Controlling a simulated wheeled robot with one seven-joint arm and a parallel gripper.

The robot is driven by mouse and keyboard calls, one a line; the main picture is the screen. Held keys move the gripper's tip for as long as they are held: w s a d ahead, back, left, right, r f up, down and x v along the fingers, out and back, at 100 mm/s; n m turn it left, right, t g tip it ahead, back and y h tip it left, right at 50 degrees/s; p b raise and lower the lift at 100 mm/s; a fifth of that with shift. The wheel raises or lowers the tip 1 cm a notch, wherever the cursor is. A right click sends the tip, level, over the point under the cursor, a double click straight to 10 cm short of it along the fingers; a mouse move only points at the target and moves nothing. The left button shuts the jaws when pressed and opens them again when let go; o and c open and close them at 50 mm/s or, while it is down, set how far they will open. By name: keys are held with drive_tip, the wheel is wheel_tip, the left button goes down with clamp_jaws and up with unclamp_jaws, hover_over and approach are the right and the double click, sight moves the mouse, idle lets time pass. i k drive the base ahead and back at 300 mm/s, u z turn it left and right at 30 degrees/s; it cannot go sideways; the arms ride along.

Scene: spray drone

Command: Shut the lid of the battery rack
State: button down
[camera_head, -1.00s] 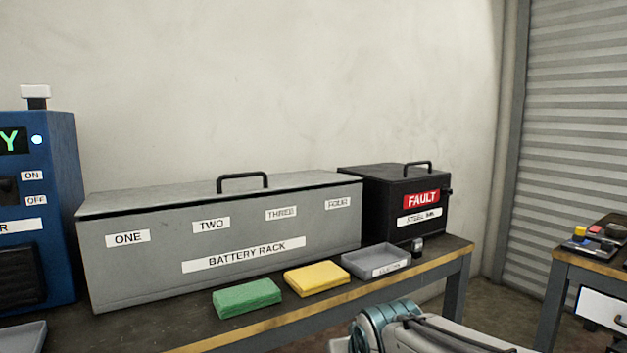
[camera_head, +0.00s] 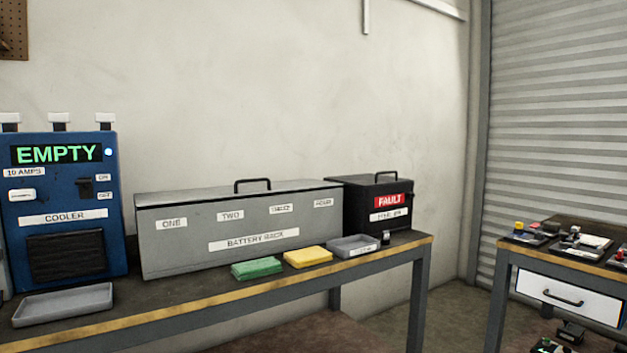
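The battery rack (camera_head: 200,243) is a long grey box on the workbench, with labels ONE, TWO, THREE and FOUR along its front. Its lid (camera_head: 300,188) lies flat across the top, with a black handle (camera_head: 252,182) standing up from it. The lid looks down; I see no clear gap at its front edge. My gripper is not in view now.
On the bench (camera_head: 380,259) stand a blue cooler (camera_head: 112,235) reading EMPTY and a black FAULT box (camera_head: 360,221). A grey tray (camera_head: 62,306), green pad (camera_head: 256,268), yellow pad (camera_head: 308,257) and small tray (camera_head: 352,246) lie in front. A drawer bench (camera_head: 510,262) stands right.

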sight(165, 197)
drive_tip(key=z, duration=0.35)
drive_tip(key=i, duration=1.45)
drive_tip(key=u, duration=0.35)
